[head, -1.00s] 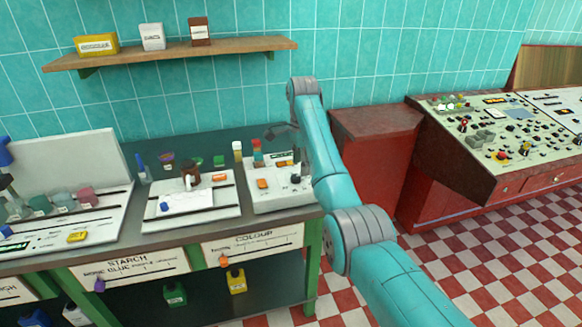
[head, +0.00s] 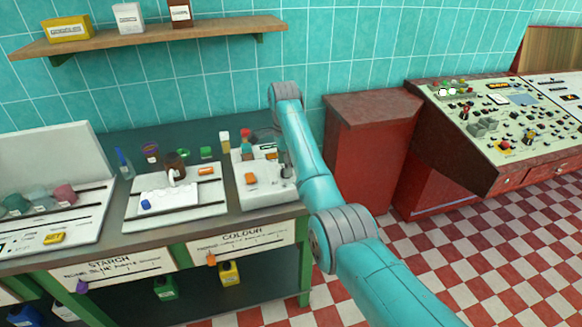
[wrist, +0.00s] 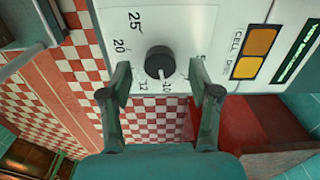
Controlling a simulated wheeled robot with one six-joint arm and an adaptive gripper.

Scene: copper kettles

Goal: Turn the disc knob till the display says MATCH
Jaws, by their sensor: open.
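The dark disc knob (wrist: 160,62) sits on a white panel in the wrist view, with a light pointer mark on its lower side near the printed 10. A dial scale with 25, 20 and lower numbers surrounds it. My gripper (wrist: 160,67) is open, one finger on each side of the knob; I cannot tell whether they touch it. The display (wrist: 308,48) at the right edge is dark with green characters, slanted and cut off, which I cannot read. In the head view, the white instrument (head: 258,197) stands at the bench's right end, partly behind my arm.
A white tray (head: 205,210) with small items is left of the instrument on the bench. A red cabinet (head: 365,150) stands right of the bench. A wooden shelf (head: 150,42) hangs above. Checkered floor is open at right.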

